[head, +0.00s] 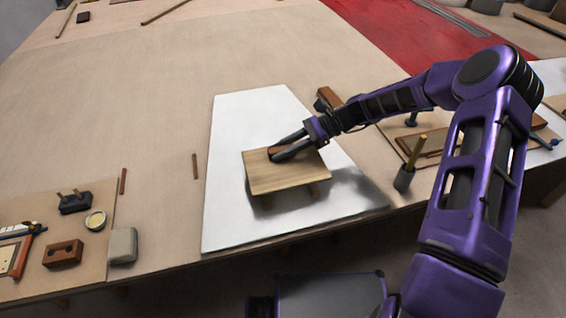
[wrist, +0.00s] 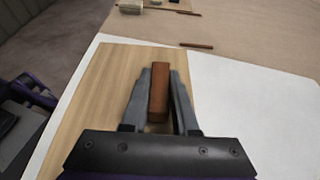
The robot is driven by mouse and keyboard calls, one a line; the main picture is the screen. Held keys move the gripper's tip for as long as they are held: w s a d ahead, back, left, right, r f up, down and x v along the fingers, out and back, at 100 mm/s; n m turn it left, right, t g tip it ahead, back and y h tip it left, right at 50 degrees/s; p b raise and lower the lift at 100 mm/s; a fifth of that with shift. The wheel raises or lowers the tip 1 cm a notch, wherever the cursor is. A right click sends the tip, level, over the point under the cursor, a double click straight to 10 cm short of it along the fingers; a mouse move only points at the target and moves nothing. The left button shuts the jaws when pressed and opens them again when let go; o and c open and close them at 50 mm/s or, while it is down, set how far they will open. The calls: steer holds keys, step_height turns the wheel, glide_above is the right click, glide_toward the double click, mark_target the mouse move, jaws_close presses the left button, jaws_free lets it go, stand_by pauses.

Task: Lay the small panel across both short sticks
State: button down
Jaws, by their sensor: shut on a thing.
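The small panel (head: 285,178), light wood, is over the white sheet (head: 240,115) and looks level. It fills the left and middle of the wrist view (wrist: 105,75). My gripper (head: 272,155) is shut on a red-brown block (wrist: 159,92) on top of the panel.
Two thin red-brown sticks lie on the table left of the sheet, one nearer (head: 195,166) and one farther left (head: 123,181). A grey block (head: 123,245) and a drilled brown block (head: 62,254) are at front left.

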mark_target(282, 160)
steer(key=shift+f, duration=2)
steer(key=shift+f+b, duration=0.1)
steer(key=shift+b, duration=0.2)
steer(key=shift+f, duration=0.15)
steer(key=c, duration=0.7)
jaws_free()
steer(key=shift+d+r, duration=0.1)
steer(key=shift+r, duration=0.25)
steer(key=v, duration=1.1)
steer(key=shift+w+d+r+p, duration=0.1)
steer(key=shift+d+p, duration=0.2)
steer(key=shift+d, duration=0.05)
